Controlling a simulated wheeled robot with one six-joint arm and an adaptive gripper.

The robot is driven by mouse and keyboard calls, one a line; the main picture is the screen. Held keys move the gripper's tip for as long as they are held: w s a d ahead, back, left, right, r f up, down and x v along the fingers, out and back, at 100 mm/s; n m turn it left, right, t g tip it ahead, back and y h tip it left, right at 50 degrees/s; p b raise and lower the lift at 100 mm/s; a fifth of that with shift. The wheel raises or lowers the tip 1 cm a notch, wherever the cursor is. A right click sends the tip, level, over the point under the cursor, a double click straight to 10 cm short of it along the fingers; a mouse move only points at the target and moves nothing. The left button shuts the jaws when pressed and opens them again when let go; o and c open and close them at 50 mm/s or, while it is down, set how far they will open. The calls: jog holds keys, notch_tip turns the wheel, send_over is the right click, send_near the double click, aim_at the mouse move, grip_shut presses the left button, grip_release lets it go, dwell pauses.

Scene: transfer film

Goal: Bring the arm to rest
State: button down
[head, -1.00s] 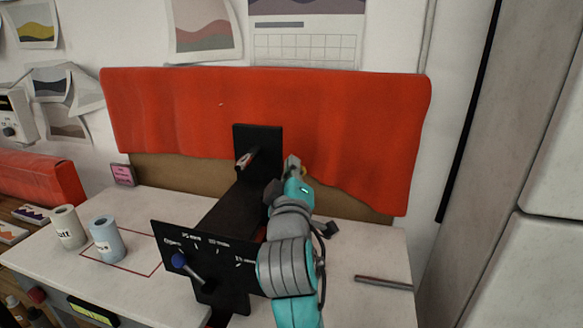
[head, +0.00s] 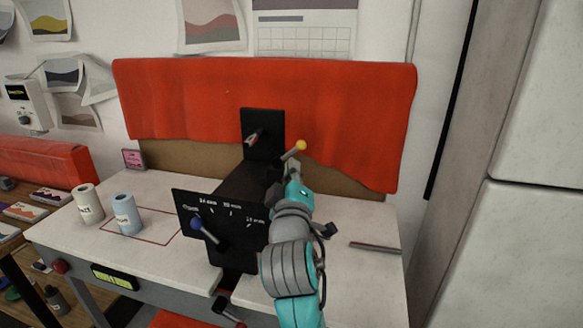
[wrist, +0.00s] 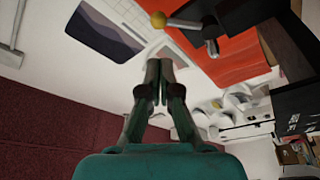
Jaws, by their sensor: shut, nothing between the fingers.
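My gripper (head: 292,172) is at the end of my teal and grey arm, in front of the black machine on the bench. In the wrist view my gripper (wrist: 160,72) has its two fingers together with nothing between them. A lever with a yellow ball (head: 301,145) stands just beyond the gripper in the head view. The yellow ball (wrist: 158,19) also shows near the top of the wrist view, apart from the fingertips. The arm partly hides the machine's right side.
The black machine's front panel (head: 221,229) has a blue-knobbed lever (head: 196,224). A white roll (head: 89,204) and a pale blue roll (head: 126,214) stand left on the bench (head: 155,258). A dark bar (head: 375,248) lies right. Red cloth (head: 345,115) hangs behind.

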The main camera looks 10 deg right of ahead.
jog(key=shift+f, duration=0.1)
jog(key=s+d+f+g+y, duration=0.15)
jog(key=s+f, duration=0.25)
jog(key=f, duration=0.5)
jog(key=s+d+f+y, duration=0.15)
jog(key=s+f, duration=0.25)
jog(key=f, duration=0.5)
jog(key=s+d+f+m+g, duration=0.15)
jog(key=s+d+f, duration=0.25)
jog(key=s+f, duration=0.95)
jog(key=s+d+m, duration=0.1)
jog(key=s+m, duration=0.1)
jog(key=s, duration=0.8)
jog(key=s+d+f+m+g, duration=0.1)
jog(key=s+d+m, duration=0.1)
jog(key=s, duration=0.9)
jog(key=s+d+f+m+g, duration=0.1)
jog(key=s+d+m, duration=0.1)
jog(key=s, duration=0.9)
jog(key=shift+s+d+f+m+h, duration=0.2)
jog(key=shift+d+m+h, duration=0.1)
jog(key=shift+m, duration=0.55)
